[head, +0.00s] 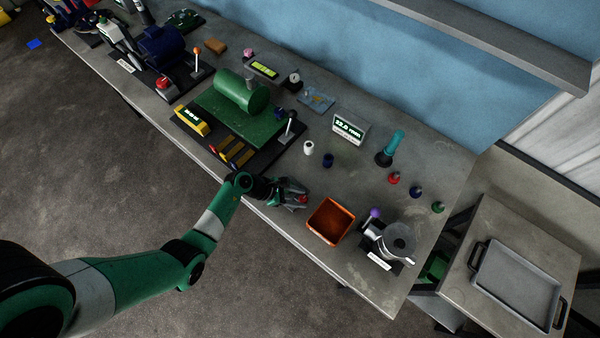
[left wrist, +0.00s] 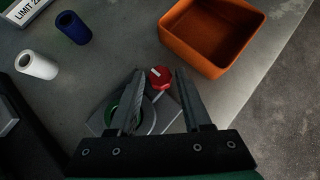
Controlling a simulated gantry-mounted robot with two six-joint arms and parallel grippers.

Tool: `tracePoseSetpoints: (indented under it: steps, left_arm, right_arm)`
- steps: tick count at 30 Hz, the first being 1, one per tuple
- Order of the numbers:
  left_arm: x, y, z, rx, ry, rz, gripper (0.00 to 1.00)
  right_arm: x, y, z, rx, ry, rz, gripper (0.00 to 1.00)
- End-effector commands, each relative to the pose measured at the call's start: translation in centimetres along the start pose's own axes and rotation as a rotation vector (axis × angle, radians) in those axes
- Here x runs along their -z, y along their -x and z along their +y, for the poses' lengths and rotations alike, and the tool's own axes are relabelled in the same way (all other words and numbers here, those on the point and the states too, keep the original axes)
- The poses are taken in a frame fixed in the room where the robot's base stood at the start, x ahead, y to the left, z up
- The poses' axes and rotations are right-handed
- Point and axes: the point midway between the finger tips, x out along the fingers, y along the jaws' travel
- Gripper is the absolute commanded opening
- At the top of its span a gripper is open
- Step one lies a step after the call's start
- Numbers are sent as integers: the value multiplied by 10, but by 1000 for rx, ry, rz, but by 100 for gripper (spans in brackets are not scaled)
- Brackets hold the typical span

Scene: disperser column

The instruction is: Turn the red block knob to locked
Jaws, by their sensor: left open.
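The red block knob (left wrist: 160,77) shows in the left wrist view as a round red cap with a pale mark on top. It sits above a grey base plate (left wrist: 98,124) with a green ring partly hidden by a finger. My left gripper (left wrist: 160,72) is open, with one finger on each side of the knob in this view. I cannot tell if the fingers touch it. In the head view the knob (head: 303,199) is a small red spot at the tip of my left gripper (head: 296,194). My right gripper is not in view.
An orange bin (head: 330,222) stands close to the right of the knob. A white cylinder (head: 309,148) and a blue cylinder (head: 328,160) stand behind. A green machine (head: 240,115) with levers is to the left. The bench's front edge is close.

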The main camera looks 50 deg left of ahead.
Motion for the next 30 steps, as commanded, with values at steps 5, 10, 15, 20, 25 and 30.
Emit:
tracePoseSetpoints:
  steps: [5,10,15,20,25,30]
  left_arm:
    - [-1,-5,0,0,0,0,49]
    - [-1,-5,0,0,0,0,43]
    - [-1,-5,0,0,0,0,13]
    - [-1,-5,0,0,0,0,0]
    - [0,-5,0,3,-4,-1,0]
    - [0,-6,1,26,-27,0,0]
  right_arm:
    - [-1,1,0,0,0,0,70]
    - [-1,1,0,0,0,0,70]
    - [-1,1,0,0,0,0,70]
    - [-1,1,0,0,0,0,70]
    - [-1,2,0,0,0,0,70]
    - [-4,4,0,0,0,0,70]
